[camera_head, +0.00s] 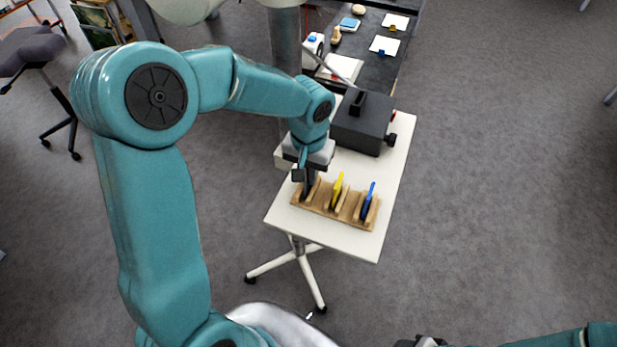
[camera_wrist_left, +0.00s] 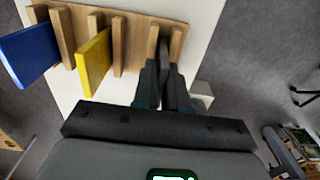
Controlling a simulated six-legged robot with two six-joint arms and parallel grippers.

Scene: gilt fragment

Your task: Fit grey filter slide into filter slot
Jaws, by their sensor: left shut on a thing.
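My left gripper (camera_head: 307,178) is over the left end of a wooden rack (camera_head: 318,206) on a white table. It is shut on the grey filter slide (camera_head: 308,190), which is still in the rack's end place. In the left wrist view the fingers (camera_wrist_left: 166,82) close around the slide's dark edge (camera_wrist_left: 163,48), which is mostly hidden. A dark box (camera_head: 358,133) with a raised black part on top stands behind the rack; I cannot make out the filter slot. My right gripper (camera_head: 428,342) is partly cut off at the bottom edge, its jaws unclear.
A yellow slide (camera_head: 337,189) and a blue slide (camera_head: 368,201) stand in the rack to the right of my gripper. The white table (camera_head: 398,160) is clear along its right edge. A dark bench (camera_head: 372,62) with small items stands beyond the box.

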